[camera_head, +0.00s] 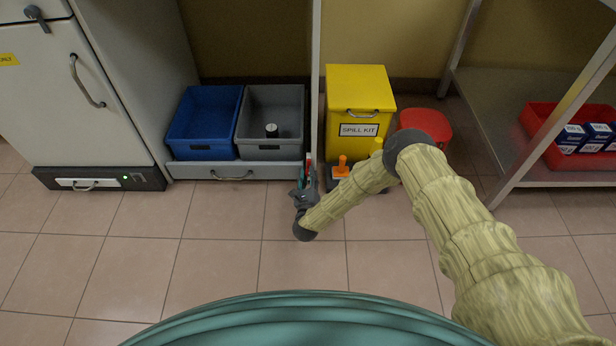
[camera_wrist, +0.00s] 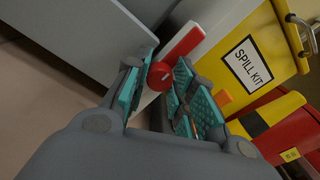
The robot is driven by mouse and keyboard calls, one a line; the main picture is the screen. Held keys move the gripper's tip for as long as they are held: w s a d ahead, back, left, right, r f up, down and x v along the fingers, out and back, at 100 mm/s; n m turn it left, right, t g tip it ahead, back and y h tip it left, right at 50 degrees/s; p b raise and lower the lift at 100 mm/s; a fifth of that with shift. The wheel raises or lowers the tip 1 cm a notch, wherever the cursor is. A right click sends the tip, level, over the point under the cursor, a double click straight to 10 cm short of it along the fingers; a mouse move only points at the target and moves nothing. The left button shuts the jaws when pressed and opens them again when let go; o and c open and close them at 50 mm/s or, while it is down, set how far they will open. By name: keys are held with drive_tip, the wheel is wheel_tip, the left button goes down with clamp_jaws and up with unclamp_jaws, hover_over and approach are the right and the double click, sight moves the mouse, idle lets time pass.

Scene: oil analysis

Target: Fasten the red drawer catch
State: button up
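The red drawer catch shows in the wrist view as a round hub (camera_wrist: 160,76) with a flat lever (camera_wrist: 187,43) slanting up to the right. It is by the end of the grey drawer (camera_head: 190,170), which lies under two crates and looks closed in the head view. My gripper (camera_head: 307,178) is at the drawer's right end, low to the floor. In the wrist view my gripper (camera_wrist: 160,90) has its teal-padded fingers apart, one on each side of the hub. I cannot tell whether either pad touches it. In the head view the gripper largely hides the catch.
A blue crate (camera_head: 176,140) and a grey crate (camera_head: 243,140) stand above the drawer. A metal post (camera_head: 315,80) rises beside it. A yellow spill kit box (camera_head: 350,90), an orange-handled item (camera_head: 342,167) and a red container (camera_head: 430,120) crowd the right. The tiled floor in front is clear.

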drive_tip(key=shift+n, duration=0.3)
drive_tip(key=n+p, duration=0.1)
drive_tip(key=n, duration=0.5)
drive_tip(key=n+p, duration=0.1)
drive_tip(key=n, duration=0.4)
drive_tip(key=n+p, duration=0.1)
drive_tip(key=n, duration=0.5)
drive_tip(key=shift+f+n+y, duration=0.25)
drive_tip(key=shift+n+y, duration=0.05)
idle(0.5)
drive_tip(key=o, duration=1)
drive_tip(key=shift+o, duration=0.2)
drive_tip(key=shift+s, duration=0.1)
drive_tip(key=s, duration=1.2)
drive_tip(key=shift+f, duration=0.25)
